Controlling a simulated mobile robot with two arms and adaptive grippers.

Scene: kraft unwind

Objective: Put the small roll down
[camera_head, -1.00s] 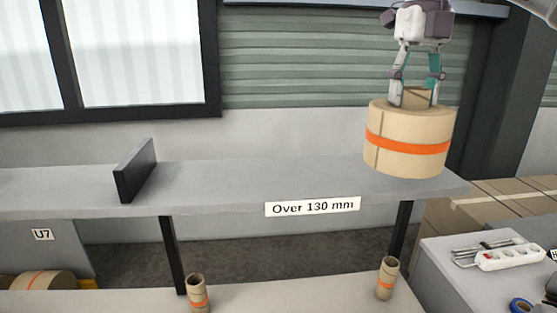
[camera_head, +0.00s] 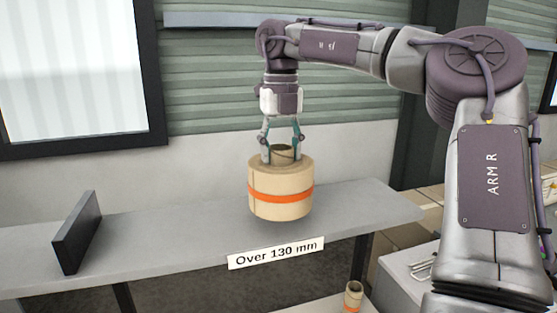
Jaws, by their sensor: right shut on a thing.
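The kraft paper roll (camera_head: 281,205) with an orange band hangs upright from my right gripper (camera_head: 282,155). My right gripper is shut on the roll at its core, with the fingers at the core's top. The roll is in front of and over the grey shelf (camera_head: 370,200), close to the shelf's "Over 130 mm" label (camera_head: 276,252). I cannot tell whether its bottom touches the shelf. My left gripper is not in view.
A black upright divider (camera_head: 76,232) stands on the shelf at the left. The shelf between the divider and the roll is clear, and so is its right end. A narrow tube with an orange band (camera_head: 353,297) stands lower, below the shelf.

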